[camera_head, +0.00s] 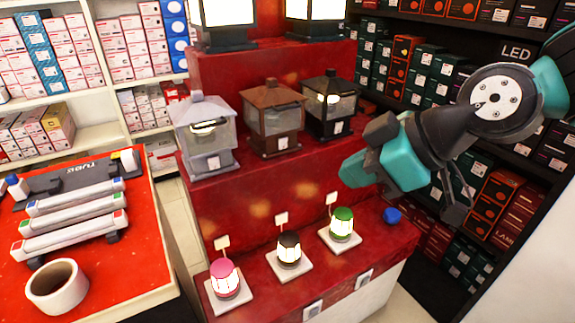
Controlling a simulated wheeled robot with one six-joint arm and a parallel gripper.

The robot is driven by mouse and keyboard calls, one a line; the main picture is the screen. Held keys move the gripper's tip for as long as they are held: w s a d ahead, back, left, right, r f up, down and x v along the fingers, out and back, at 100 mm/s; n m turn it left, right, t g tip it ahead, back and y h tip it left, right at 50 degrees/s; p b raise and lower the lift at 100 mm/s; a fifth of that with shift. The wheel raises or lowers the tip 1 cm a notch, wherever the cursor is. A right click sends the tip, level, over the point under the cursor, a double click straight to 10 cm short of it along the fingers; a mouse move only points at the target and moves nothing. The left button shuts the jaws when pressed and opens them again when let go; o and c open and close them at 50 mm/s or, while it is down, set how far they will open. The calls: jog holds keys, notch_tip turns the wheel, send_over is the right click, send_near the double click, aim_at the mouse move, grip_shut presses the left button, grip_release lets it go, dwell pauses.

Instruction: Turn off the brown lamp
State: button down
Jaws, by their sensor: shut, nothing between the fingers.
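A brown lantern (274,117) stands on the upper red step in the camera_head view, between a grey lantern (205,135) and a black lantern (331,103). Its panes look dim, with no clear glow. On the lower step, a small lamp with a dark, possibly brown top (289,248) glows between a pink-topped lamp (225,279) and a green-topped lamp (342,224), both lit. My gripper (362,162) is shut and empty, right of the black lantern and above the green-topped lamp. It appears apart from all lamps.
White switches (363,279) sit on the stand's front, with another switch (313,309) further left. A red table (130,268) with white bars stands left. Boxed shelves line the back and right.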

jog(key=w+a+f+n+t+y+b, duration=0.2)
jog(key=w+a+f+n+t+b, duration=0.2)
jog(key=w+f+n+t+b, duration=0.6)
jog(key=w+f+t+b, duration=0.2)
jog(key=w+f, duration=0.5)
jog(key=w, duration=0.4)
jog(key=shift+f+y+b, duration=0.2)
jog(key=shift+y+b, duration=0.1)
jog(key=shift+b, duration=0.45)
jog(key=shift+w, duration=0.1)
jog(key=p, duration=0.6)
send_near(284, 141)
jog(key=x, duration=0.7)
jog(key=shift+w+a, duration=0.2)
jog(key=shift+a, duration=0.05)
